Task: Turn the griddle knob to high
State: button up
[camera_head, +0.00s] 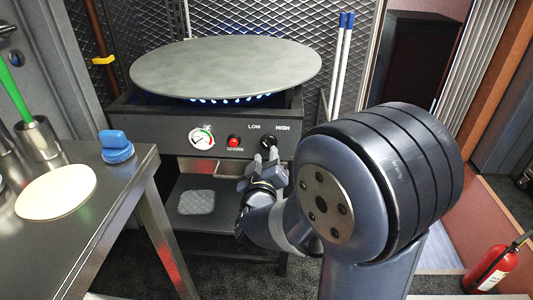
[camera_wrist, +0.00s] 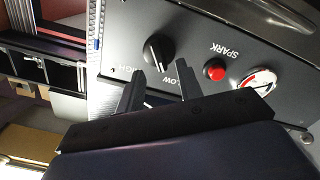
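The griddle knob (camera_head: 269,141) is a black round knob on the front panel, below the LOW and HIGH labels. In the wrist view the knob (camera_wrist: 158,50) appears upside down, with a thin pale mark on its lower side, facing the area between the two labels. My gripper (camera_head: 265,157) is in front of the panel, just below the knob in the head view. In the wrist view my gripper (camera_wrist: 159,72) is open and empty, its fingertips spread on either side of the knob's line. I cannot tell whether they touch it.
The round griddle plate (camera_head: 225,68) sits above blue flames. A red spark button (camera_head: 233,141) and a gauge (camera_head: 201,138) are left of the knob. A steel table (camera_head: 95,222) stands at left with flatbread (camera_head: 56,191) and a blue-handled item (camera_head: 117,146).

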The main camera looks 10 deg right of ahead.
aim_at(267, 146)
jog(key=shift+x, duration=1.7)
grip_shut()
